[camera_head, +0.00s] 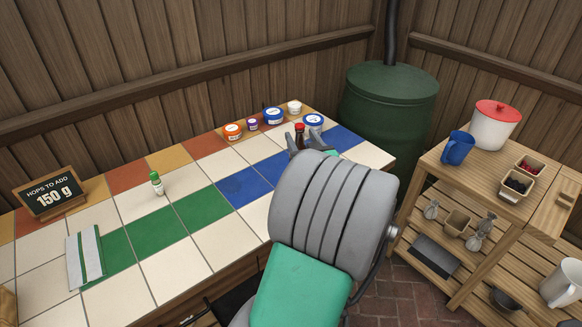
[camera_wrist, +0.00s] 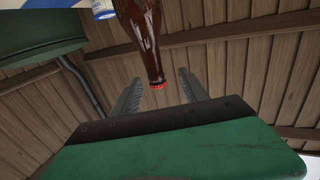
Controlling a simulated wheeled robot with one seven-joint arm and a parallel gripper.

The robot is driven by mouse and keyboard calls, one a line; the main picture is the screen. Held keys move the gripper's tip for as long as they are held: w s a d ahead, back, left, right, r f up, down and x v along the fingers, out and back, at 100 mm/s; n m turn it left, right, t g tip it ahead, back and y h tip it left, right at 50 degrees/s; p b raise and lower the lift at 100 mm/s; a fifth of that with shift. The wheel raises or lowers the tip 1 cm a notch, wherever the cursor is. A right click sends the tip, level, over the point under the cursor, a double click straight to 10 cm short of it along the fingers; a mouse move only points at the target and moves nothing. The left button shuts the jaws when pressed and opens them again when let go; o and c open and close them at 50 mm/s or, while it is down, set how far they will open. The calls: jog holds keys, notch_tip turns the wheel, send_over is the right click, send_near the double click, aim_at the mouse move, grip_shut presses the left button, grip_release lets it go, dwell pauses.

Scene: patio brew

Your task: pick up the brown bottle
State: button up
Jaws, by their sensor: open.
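The brown bottle (camera_head: 299,129) with a red cap stands at the far right part of the tiled counter (camera_head: 220,211). Only its upper part shows in the head view, because my arm covers the rest. My gripper (camera_head: 302,142) is open, with one finger to each side of the bottle. In the wrist view the bottle (camera_wrist: 144,38) appears neck down, with its red cap close to my gripper (camera_wrist: 161,75). The cap end lies between the two fingers, with a gap on each side. No contact shows.
Several small lidded tubs, among them an orange one (camera_head: 232,132) and a blue one (camera_head: 273,117), stand behind and left of the bottle. Another tub (camera_head: 313,122) is close on its right. A green barrel (camera_head: 388,110) and a wooden shelf (camera_head: 440,180) stand right. The counter's left-middle is mostly clear.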

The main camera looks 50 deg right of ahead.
aim_at(297, 124)
jog(key=p+x, duration=0.1)
jog(key=x, duration=0.2)
jog(key=p+x, duration=0.1)
jog(key=x, duration=0.3)
jog(key=shift+s+d, duration=0.15)
jog(key=shift+d, duration=0.2)
jog(key=shift+c, duration=0.5)
grip_shut()
jog(key=shift+r, duration=0.15)
